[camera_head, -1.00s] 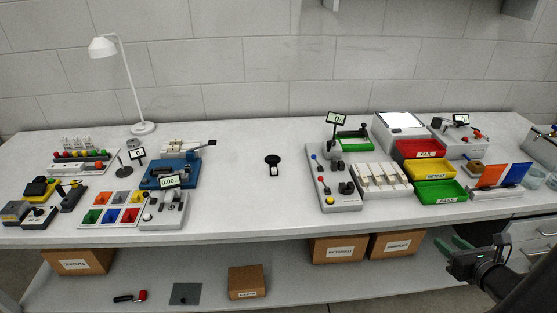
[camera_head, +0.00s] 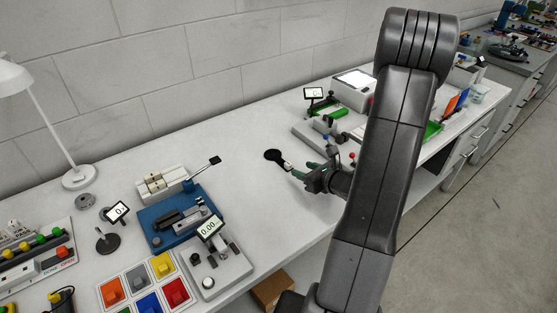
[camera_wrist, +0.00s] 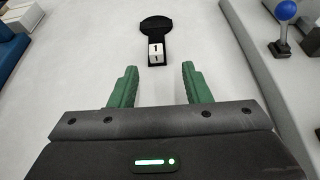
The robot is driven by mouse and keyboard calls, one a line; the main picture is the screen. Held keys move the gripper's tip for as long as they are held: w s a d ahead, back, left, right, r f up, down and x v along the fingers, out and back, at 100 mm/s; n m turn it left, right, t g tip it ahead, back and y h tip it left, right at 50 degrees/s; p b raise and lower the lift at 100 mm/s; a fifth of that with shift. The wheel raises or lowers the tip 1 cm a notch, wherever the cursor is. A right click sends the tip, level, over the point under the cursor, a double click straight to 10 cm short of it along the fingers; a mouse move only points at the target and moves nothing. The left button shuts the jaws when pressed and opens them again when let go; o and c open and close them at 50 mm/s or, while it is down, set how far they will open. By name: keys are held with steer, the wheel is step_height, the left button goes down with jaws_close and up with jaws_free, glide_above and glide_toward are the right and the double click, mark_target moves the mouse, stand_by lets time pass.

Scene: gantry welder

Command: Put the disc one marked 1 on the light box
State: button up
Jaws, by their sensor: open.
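The disc marked 1 (camera_wrist: 155,26) is a flat black disc with a short handle that bears a white label reading 1. It lies on the bench in the wrist view, just beyond my open fingertips, its handle pointing towards the gap between them. In the head view the disc (camera_head: 272,155) lies on the bare bench, left of my gripper (camera_head: 304,170). My gripper (camera_wrist: 159,68) has green fingers, is open and holds nothing. The light box (camera_head: 356,79) is a grey box with a bright white top at the back right, partly hidden by my arm.
A blue fixture (camera_head: 178,216) and a grey gauge (camera_head: 218,263) stand left of the disc. A grey panel with a blue-knobbed lever (camera_wrist: 285,12) stands right in the wrist view. The bench around the disc is clear. My arm hides the trays.

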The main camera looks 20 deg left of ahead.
mark_target(290, 166)
steer(key=shift+w+a+f, duration=0.1)
steer(key=shift+a+f, duration=0.1)
steer(key=shift+a, duration=0.5)
steer(key=shift+f+p+x, duration=0.25)
steer(key=shift+p+x, duration=0.35)
steer(key=shift+x, duration=1.85)
jaws_close()
steer(key=shift+r, duration=0.15)
